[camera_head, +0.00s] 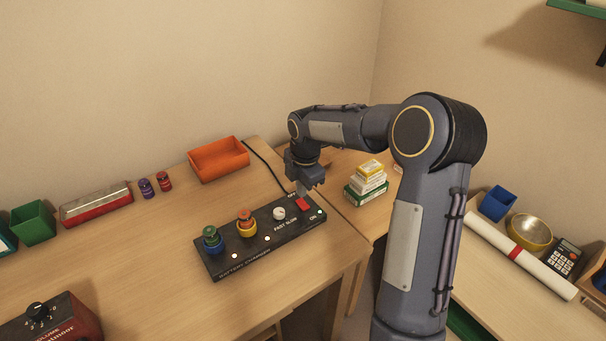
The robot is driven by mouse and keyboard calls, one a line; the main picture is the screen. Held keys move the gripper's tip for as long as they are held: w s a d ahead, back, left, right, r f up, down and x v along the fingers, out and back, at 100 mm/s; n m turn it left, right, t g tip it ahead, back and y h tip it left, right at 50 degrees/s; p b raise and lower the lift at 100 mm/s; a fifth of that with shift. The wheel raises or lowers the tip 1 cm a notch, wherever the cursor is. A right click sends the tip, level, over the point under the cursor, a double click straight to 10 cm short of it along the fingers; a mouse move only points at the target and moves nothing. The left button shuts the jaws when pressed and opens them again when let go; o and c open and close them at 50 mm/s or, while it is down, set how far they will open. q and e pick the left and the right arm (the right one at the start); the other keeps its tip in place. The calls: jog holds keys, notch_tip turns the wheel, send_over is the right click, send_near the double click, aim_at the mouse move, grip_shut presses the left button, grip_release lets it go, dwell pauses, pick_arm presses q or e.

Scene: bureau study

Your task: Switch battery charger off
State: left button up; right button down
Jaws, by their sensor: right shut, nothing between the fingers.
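The battery charger (262,249) is a long black box lying on the wooden desk, left of my right arm. A white knob (279,213) sits above the lettering FAST SLOW. A red switch (303,204) is at the right end, between the OFF and ON marks, with a small light near ON. My right gripper (304,189) is shut and empty, pointing down just above the red switch. I cannot tell whether it touches the switch. My left gripper is not in view.
An orange tray (218,160), two small batteries (155,186), a red-and-silver box (97,205) and a green bin (34,223) line the back. Stacked boxes (367,183) stand right of the desk edge. A dark red box with a dial (50,322) is front left.

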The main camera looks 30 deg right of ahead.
aim_at(304, 205)
jog(key=shift+w+f, duration=0.2)
jog(key=shift+f, duration=1.25)
jog(key=shift+f, duration=0.15)
jog(key=shift+s+f, duration=0.15)
jog(key=shift+s, duration=0.7)
